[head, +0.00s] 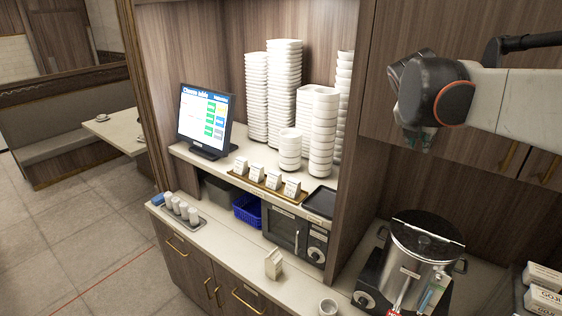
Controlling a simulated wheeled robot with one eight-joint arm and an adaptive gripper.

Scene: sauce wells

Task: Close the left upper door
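The upper cabinet at the right has wood-grain doors. The left upper door (385,115) hangs above the steel pot, with a brass handle (508,160) near its lower right. Another handle (549,169) beside it belongs to the door on the right. My arm covers much of the left door's face, and I cannot tell whether it stands slightly ajar. My gripper (426,141) is in front of this door, left of its handle and seemingly apart from it. It is small and dark, and its fingers are not clear.
A steel pot (427,258) stands below my arm on the right counter. A wooden upright panel (352,150) divides it from shelves with stacked white bowls (284,95) and a screen (204,118). White boxes (543,299) sit at the lower right. Open floor (70,240) lies left.

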